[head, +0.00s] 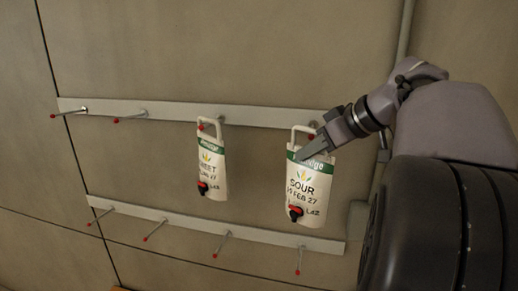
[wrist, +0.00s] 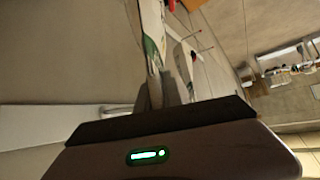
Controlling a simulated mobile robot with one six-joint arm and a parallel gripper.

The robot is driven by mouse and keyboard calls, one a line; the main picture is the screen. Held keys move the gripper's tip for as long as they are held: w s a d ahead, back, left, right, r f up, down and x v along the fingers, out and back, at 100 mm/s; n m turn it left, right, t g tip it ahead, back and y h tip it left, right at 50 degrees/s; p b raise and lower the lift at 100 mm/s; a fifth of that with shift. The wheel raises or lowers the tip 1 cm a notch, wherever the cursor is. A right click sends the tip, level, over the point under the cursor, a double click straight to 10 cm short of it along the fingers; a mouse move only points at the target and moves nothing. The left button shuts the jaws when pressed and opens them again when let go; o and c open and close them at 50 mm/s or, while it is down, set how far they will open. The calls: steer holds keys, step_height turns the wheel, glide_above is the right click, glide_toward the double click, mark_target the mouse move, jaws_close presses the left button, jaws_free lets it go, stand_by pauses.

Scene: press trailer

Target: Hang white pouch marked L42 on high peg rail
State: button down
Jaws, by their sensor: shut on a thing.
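A white pouch (head: 307,190) with a green band, the word SOUR and a marking that looks like L42 is at the right end of the high peg rail (head: 170,110). My gripper (head: 312,150) is shut on its upper part, just below the loop handle. The handle is at the rightmost upper peg (head: 312,126); I cannot tell whether it is around the peg. The pouch hangs about upright. In the wrist view, a pouch (wrist: 152,35) shows edge-on beyond my gripper (wrist: 165,102), whose fingertips are mostly hidden.
A second white pouch (head: 211,170), marked SWEET, hangs from the upper rail to the left. Two upper pegs farther left are bare. A lower rail (head: 190,222) has several bare red-tipped pegs. A vertical pipe (head: 404,30) runs on the wall at right.

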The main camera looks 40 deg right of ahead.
steer(key=shift+w+d+r, duration=0.1)
steer(key=shift+w+d, duration=0.1)
stand_by(0.3)
